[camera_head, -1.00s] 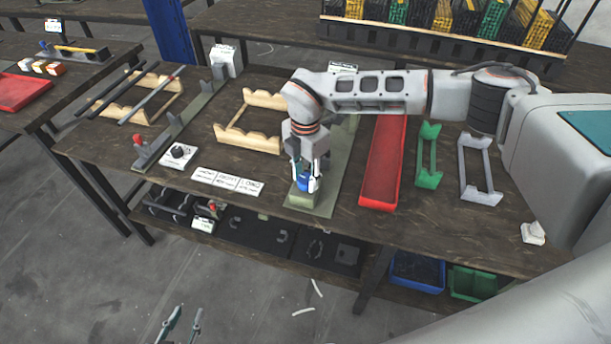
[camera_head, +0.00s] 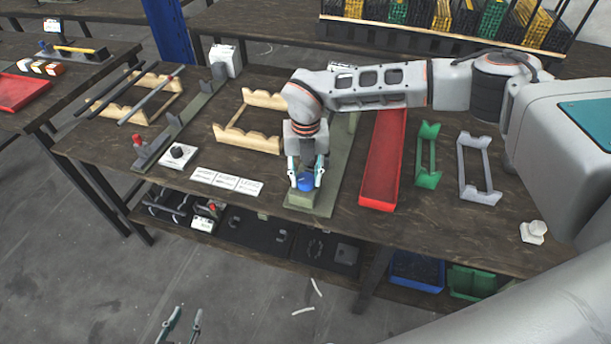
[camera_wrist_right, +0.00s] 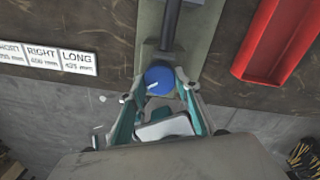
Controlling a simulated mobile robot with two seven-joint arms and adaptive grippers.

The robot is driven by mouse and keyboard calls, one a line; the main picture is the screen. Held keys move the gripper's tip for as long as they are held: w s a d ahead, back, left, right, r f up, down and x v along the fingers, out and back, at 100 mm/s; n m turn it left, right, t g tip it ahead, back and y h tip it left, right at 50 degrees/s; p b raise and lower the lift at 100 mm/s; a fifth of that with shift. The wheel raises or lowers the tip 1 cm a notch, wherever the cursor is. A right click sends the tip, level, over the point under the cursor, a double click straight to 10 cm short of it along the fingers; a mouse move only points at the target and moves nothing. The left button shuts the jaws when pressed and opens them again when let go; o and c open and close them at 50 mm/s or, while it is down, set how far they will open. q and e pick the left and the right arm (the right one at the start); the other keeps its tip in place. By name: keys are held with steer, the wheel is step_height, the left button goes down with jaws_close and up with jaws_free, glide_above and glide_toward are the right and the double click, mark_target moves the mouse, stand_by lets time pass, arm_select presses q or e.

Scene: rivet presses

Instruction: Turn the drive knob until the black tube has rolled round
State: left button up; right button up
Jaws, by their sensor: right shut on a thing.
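The blue drive knob (camera_head: 305,183) is at the front end of a grey-green press base (camera_head: 322,205). My right gripper (camera_head: 304,179) points down with one finger on each side of the knob and is shut on it. The right wrist view also shows the blue knob (camera_wrist_right: 159,80), with a pale mark on its top, between the fingers. A dark tube (camera_wrist_right: 171,25) runs along the base behind the knob in that view. In the head view my arm hides most of it. My left gripper (camera_head: 183,326) is open and empty, low over the floor.
A red tray (camera_head: 384,160), a green rack (camera_head: 428,155) and a grey rack (camera_head: 478,170) lie right of the press. A wooden rack (camera_head: 248,138), label cards (camera_head: 227,181) and a second press with a red knob (camera_head: 138,140) are left.

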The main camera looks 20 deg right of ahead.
mark_target(306, 179)
steer(key=shift+n, duration=1.1)
steer(key=o, duration=1.1)
step_height(306, 179, up, 12)
stand_by(0.4)
